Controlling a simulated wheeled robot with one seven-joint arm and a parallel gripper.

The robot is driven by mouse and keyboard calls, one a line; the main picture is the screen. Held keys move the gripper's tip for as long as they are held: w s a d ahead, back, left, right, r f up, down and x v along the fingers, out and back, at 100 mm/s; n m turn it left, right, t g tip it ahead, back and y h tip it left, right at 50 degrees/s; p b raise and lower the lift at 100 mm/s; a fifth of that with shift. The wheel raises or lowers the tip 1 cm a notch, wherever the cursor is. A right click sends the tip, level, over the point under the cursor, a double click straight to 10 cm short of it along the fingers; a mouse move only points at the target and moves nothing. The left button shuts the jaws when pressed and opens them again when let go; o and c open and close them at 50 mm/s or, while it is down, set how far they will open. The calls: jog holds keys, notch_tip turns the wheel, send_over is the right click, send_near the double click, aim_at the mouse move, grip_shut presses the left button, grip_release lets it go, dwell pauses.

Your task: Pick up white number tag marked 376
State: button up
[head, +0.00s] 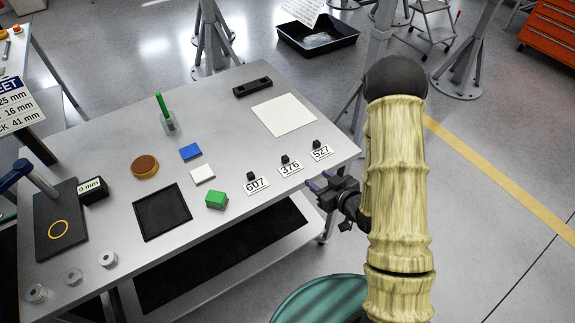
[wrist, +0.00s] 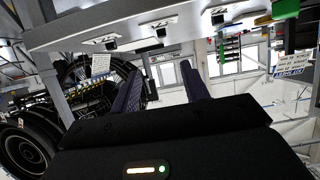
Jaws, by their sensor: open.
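The white number tag marked 376 (head: 290,169) lies near the front right edge of the grey table, with a small black block (head: 285,159) at its back edge. It is between the tag marked 607 (head: 256,186) and the tag marked 527 (head: 321,153). My gripper (head: 317,183) is open and empty, just off the table edge, close to the 376 tag and apart from it. In the wrist view the gripper's two fingers (wrist: 161,88) are spread, with nothing between them. Tags show at the top of that view, but their numbers are too small to read.
On the table (head: 228,236) are a green block (head: 216,200), a white block (head: 202,174), a blue block (head: 191,152), a black tray (head: 161,212) and a white sheet (head: 284,115). A brown round piece (head: 145,167) sits further left.

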jog(key=p, duration=0.4)
send_near(287, 160)
jog(key=x, duration=0.3)
jog(key=shift+w, duration=0.45)
jog(key=shift+w+f, duration=0.1)
jog(key=shift+w, duration=0.1)
jog(key=shift+a, duration=0.1)
jog(key=p+x, duration=0.1)
jog(key=x, duration=0.1)
jog(key=p+x, duration=0.1)
jog(key=x, duration=0.1)
jog(key=shift+a+f, duration=0.15)
jog(key=shift+a, duration=0.25)
jog(key=shift+w+a+f, duration=0.1)
jog(key=shift+w+f, duration=0.1)
jog(key=shift+w, duration=0.05)
jog(key=shift+c, duration=0.4)
grip_shut()
